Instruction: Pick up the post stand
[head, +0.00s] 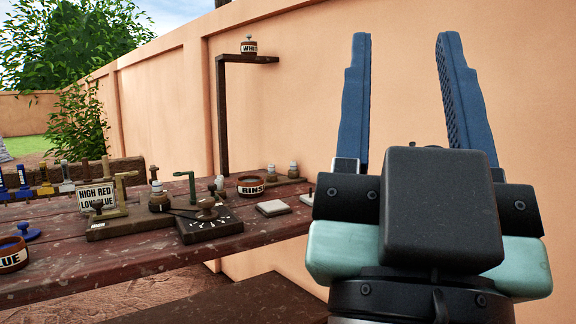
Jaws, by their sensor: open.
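I cannot tell for certain which thing is the post stand. A small pale block with a short dark peg (308,198) stands near the table's right end, partly hidden by my gripper's body. A tall dark post with a flat arm (222,120) rises behind the table and bears a pot labelled "WHI" (249,47). A green bent post (191,187) stands among the pieces mid-table. My gripper (405,40) is open and empty, its blue fingers pointing up, wide apart. In the picture it is right of these things, in front of the wall.
The dark wooden table (110,262) holds a "HIGH RED LOW BLUE" sign (97,196), a dark box with a knob (209,227), a "RINS" pot (250,186), a pale tile (273,208) and a blue-filled pot (12,256). An orange wall (300,100) stands behind. The table's front is fairly clear.

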